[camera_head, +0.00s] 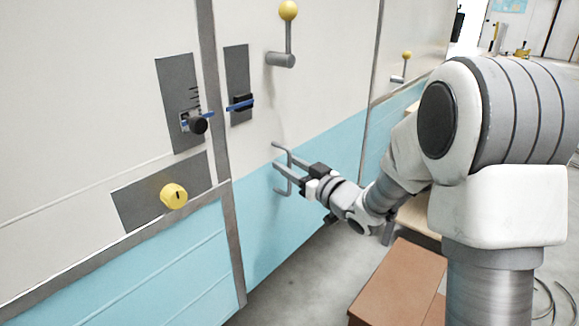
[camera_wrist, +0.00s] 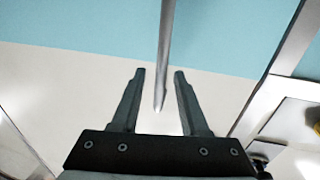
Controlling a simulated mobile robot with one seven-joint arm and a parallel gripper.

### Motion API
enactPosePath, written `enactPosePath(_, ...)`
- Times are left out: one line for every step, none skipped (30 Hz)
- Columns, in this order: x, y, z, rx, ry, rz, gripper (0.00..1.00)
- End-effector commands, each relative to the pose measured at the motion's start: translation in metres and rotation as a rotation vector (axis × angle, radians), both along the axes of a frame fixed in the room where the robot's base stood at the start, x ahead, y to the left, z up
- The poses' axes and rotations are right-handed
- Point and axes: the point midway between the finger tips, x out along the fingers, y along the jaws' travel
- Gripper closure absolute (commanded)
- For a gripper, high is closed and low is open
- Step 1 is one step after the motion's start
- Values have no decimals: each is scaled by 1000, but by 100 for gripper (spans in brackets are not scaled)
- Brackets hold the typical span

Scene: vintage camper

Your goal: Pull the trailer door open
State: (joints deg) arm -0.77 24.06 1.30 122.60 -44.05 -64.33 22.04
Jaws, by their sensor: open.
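The trailer door (camera_head: 315,95) is a panel, off-white above and light blue below, and appears closed in the head view. A slim grey bar handle (camera_head: 288,156) stands out from it near the colour boundary. My gripper (camera_head: 283,178) is open at this handle, with its fingers reaching toward the door. In the wrist view, the grey bar (camera_wrist: 166,45) runs down between the two open fingers (camera_wrist: 160,75), with gaps visible on both sides. I cannot tell whether either finger touches it.
A yellow-knobbed lever (camera_head: 288,35) and a dark latch plate (camera_head: 239,88) are on the panel above. A yellow knob (camera_head: 173,196) and a black knob (camera_head: 198,123) are to the left. A brown box (camera_head: 400,285) stands on the floor below my arm.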

Motion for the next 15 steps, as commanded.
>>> enactPosePath(0,0,0,0,0,0,56)
enactPosePath(0,0,0,0,0,0,56)
enactPosePath(0,0,0,0,0,0,56)
enactPosePath(0,0,0,0,0,0,56)
enactPosePath(0,0,0,0,0,0,56)
enactPosePath(0,0,0,0,0,0,57)
enactPosePath(0,0,0,0,0,0,63)
enactPosePath(0,0,0,0,0,0,68)
enactPosePath(0,0,0,0,0,0,75)
enactPosePath(0,0,0,0,0,0,81)
enactPosePath(0,0,0,0,0,0,86)
enactPosePath(0,0,0,0,0,0,93)
enactPosePath(0,0,0,0,0,0,99)
enactPosePath(0,0,0,0,0,0,100)
enactPosePath(0,0,0,0,0,0,100)
